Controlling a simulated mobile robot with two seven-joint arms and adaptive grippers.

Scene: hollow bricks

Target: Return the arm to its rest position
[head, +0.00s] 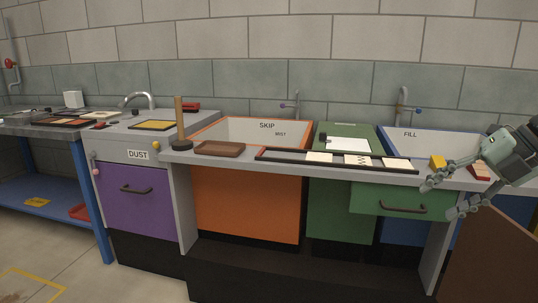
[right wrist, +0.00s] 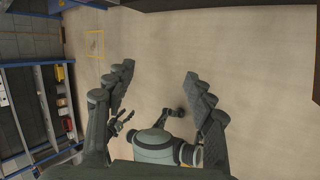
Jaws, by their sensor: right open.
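My right gripper (head: 438,200) hangs at the right of the head view, in front of the green drawer front and the counter edge. Its two fingers are spread, and nothing is between them. The right arm comes in from the right edge and hides part of the blue sink unit. My left gripper does not show in the head view.
A SKIP basin (head: 224,130) and a FILL basin (head: 440,142) are behind. A brown panel (head: 490,262) stands lower right.

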